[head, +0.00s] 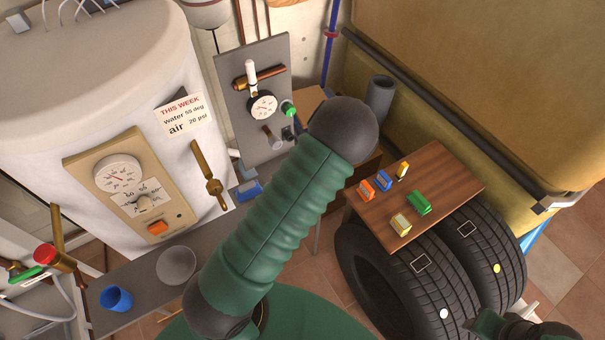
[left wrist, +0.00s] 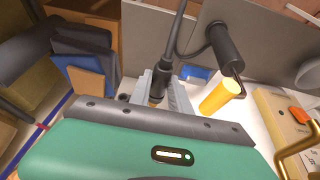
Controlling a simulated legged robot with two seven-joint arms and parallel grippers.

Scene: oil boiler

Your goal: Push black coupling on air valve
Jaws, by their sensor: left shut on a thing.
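In the left wrist view the grey fingers of my left gripper (left wrist: 160,92) are closed around a black coupling (left wrist: 161,78) with a black hose running up from it. A brownish tip shows at its lower end, between the fingers. In the head view my green arm hides this gripper and the coupling. A grey panel (head: 232,92) there carries a round gauge (head: 263,107), a green knob (head: 289,109) and a grey cylinder (head: 272,138). I cannot tell for certain which fitting is the air valve.
A white boiler (head: 95,95) with a note and dials stands at left. A wooden board (head: 445,180) with small coloured blocks rests above black tyres (head: 395,275). In the left wrist view a dark cylinder (left wrist: 224,46) and a yellow cylinder (left wrist: 220,96) are right of the fingers.

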